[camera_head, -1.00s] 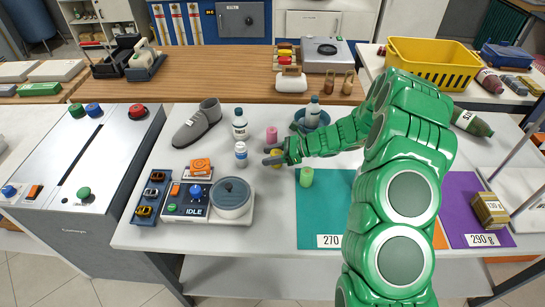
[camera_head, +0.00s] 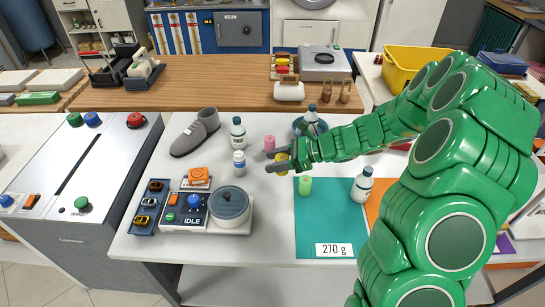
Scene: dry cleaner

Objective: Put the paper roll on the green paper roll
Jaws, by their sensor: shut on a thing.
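A yellow paper roll (camera_head: 282,163) is between the dark fingers of my gripper (camera_head: 278,161), which is shut on it; the fingers hide part of it. Whether it touches the table I cannot tell. A green paper roll (camera_head: 305,186) stands upright on the teal mat (camera_head: 325,222), below and right of my gripper. A pink roll (camera_head: 269,143) stands just behind my gripper, partly covered by a finger.
White bottles stand left of my gripper (camera_head: 239,163), behind it (camera_head: 237,133) and on the teal mat's right edge (camera_head: 362,187). My arm covers the right side.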

